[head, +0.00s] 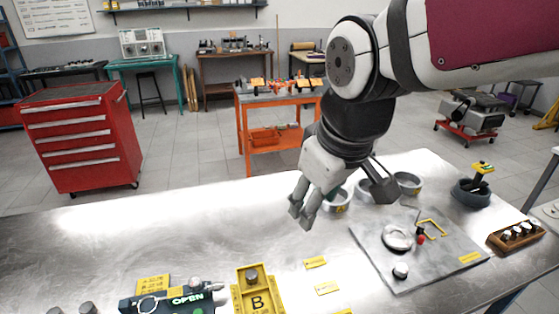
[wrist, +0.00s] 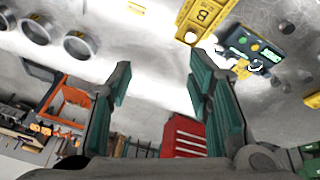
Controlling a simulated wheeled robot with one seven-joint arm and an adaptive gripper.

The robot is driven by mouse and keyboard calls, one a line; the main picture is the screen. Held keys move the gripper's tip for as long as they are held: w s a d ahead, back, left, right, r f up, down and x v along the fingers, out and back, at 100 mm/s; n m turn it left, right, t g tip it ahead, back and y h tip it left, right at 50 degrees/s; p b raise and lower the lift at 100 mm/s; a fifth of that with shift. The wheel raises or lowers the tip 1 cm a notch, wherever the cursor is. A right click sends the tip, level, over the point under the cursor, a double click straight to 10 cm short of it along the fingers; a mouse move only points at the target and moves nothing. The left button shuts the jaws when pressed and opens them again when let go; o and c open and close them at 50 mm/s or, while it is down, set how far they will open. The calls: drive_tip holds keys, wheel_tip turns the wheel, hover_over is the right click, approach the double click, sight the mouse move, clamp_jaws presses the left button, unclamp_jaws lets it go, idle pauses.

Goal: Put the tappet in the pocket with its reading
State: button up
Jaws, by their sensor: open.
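My gripper (head: 302,212) hangs above the middle of the steel table, open and empty; its two parted fingers also show in the wrist view (wrist: 158,82). A dark metal cylinder (head: 251,276), which looks like a tappet, sits on a yellow block marked B (head: 242,302), left of and nearer than my gripper. The block also shows in the wrist view (wrist: 207,14). A dark gauge with a green display reading OPEN (head: 187,300) stands left of it. Two more grey cylinders (head: 87,308) are cut off at the bottom left. Three round grey cups (head: 408,182) stand behind my gripper, partly hidden.
A grey plate (head: 440,268) with a ring, a red knob and a yellow handle lies at right. Small yellow labels (head: 315,262) lie mid-table. The table's left is clear.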

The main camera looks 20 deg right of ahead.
drive_tip(key=s+d+r+m+t, duration=0.1)
drive_tip(key=s+d+r+m, duration=0.1)
drive_tip(key=s+m, duration=0.2)
drive_tip(key=s, duration=0.3)
drive_tip(key=shift+d+r+m+t, duration=0.2)
drive_tip(key=shift+r+m+t, duration=0.1)
drive_tip(key=shift+m, duration=0.1)
drive_tip(key=shift+a, duration=0.1)
idle(0.5)
